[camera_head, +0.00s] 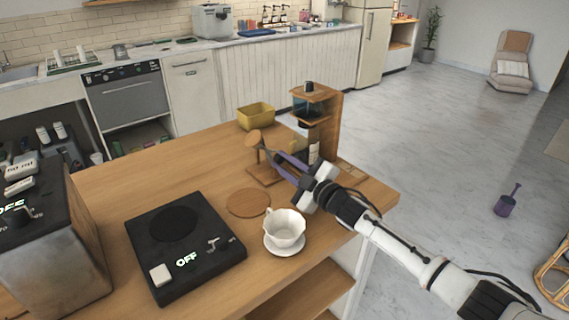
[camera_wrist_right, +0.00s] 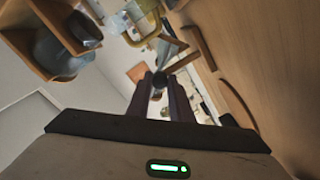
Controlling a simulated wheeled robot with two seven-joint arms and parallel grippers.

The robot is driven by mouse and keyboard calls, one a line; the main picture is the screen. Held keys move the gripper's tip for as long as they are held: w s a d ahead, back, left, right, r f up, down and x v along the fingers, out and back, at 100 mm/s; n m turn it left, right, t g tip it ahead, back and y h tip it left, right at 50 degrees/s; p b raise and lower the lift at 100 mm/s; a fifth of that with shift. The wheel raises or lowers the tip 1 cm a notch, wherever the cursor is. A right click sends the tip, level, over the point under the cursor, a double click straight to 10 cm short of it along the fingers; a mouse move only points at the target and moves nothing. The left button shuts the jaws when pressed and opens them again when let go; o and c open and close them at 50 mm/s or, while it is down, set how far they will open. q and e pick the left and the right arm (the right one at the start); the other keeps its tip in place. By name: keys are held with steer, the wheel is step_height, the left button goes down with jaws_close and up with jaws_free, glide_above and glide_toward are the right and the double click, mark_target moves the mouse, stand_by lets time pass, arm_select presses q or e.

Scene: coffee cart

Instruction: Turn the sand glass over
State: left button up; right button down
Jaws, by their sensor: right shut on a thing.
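The sand glass (camera_head: 253,138) is near the far right part of the wooden counter, with one round wooden end plate showing tilted. My right gripper (camera_head: 272,157) reaches in from the right with its purple fingers shut on the sand glass. In the right wrist view the fingers (camera_wrist_right: 163,84) close together at a clear cone of the sand glass (camera_wrist_right: 169,46), with a wooden end plate beside it. Part of the sand glass is hidden by the fingers. A square wooden base (camera_head: 262,176) lies below it. My left gripper is not in view.
A wooden stand with a dark glass container (camera_head: 311,105) stands just behind my right gripper. A yellow bin (camera_head: 256,117) is at the back edge.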

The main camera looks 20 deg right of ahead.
stand_by(0.4)
steer(key=c, duration=1.6)
jaws_free()
steer(key=shift+s, duration=0.1)
steer(key=v, duration=1)
steer(key=shift+s+b, duration=0.1)
steer(key=shift+b, duration=0.3)
